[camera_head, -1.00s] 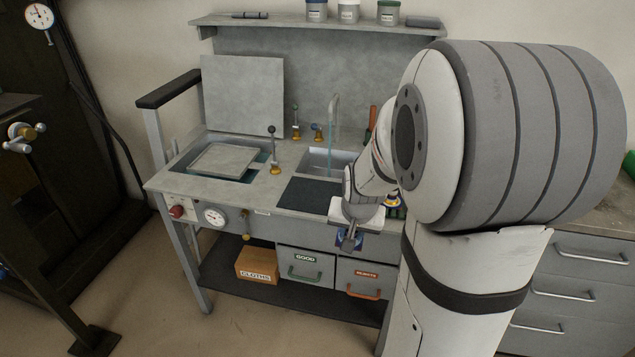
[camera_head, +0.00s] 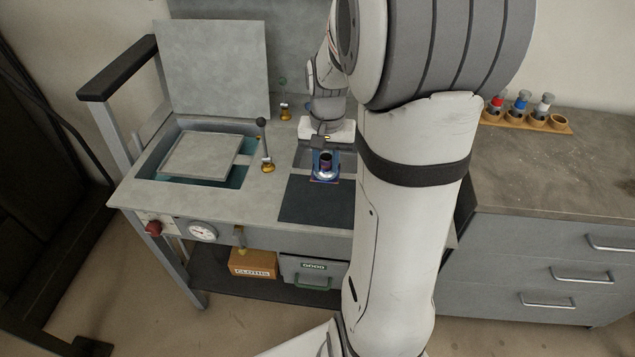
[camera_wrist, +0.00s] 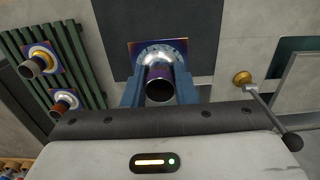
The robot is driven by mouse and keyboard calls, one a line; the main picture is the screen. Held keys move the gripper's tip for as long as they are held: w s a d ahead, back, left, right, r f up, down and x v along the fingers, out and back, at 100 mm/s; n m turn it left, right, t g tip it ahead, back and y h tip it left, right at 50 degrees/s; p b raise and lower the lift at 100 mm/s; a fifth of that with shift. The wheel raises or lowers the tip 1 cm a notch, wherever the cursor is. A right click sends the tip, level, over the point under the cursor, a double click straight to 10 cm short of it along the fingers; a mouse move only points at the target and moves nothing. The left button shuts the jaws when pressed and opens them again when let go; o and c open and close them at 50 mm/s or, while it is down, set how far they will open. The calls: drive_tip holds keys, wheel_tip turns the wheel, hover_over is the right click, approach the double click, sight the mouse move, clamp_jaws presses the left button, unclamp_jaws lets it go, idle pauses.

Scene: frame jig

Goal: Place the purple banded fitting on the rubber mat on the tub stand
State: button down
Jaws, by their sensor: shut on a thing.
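The purple banded fitting (camera_head: 325,168) has a silver domed flange on a square plate and a short dark pipe with a purple band. My gripper (camera_head: 326,158) is shut on it, above the back part of the dark rubber mat (camera_head: 312,205). In the wrist view the fitting (camera_wrist: 159,78) sits between the two blue fingers, pipe towards the camera, and the mat (camera_wrist: 120,40) lies behind it. I cannot tell whether its plate touches the mat. The tub stand (camera_head: 135,195) is a grey bench with a sunken tub at the left.
In the wrist view, two similar fittings with gold flanges (camera_wrist: 40,60) and (camera_wrist: 65,102) sit on a green slatted rack (camera_wrist: 78,62). A lever with a ball knob (camera_head: 262,145) stands left of the mat. The mat's front part is bare.

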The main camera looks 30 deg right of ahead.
sight(325, 200)
drive_tip(key=shift+w+f, duration=0.3)
wheel_tip(325, 200, down, 9)
drive_tip(key=shift+f+b, duration=0.2)
drive_tip(key=shift+b, duration=0.1)
drive_tip(key=shift+s, duration=0.1)
drive_tip(key=c, duration=1.2)
unclamp_jaws()
drive_tip(key=shift+o, duration=0.2)
